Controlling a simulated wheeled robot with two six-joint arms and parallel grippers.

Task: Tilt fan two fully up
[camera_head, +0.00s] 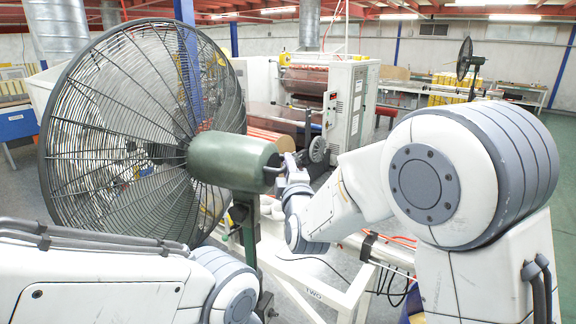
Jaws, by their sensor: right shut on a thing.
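A large fan (120,130) with a round dark wire cage stands at left centre, its cage facing left and away from me. Its green motor housing (228,160) sticks out to the right, on a green post (248,235). A white frame below carries the label TWO (314,294). My right gripper (278,170) is at the back end of the motor housing and is shut on a thin dark handle there; the fingertips are small and partly hidden. My left arm crosses the bottom left, and its gripper is not visible.
Another fan (465,62) stands far off at the upper right. A white machine cabinet (350,95) with rollers is behind the right gripper. Cables (385,275) hang from the white frame (340,300). A blue table (18,122) is at the far left.

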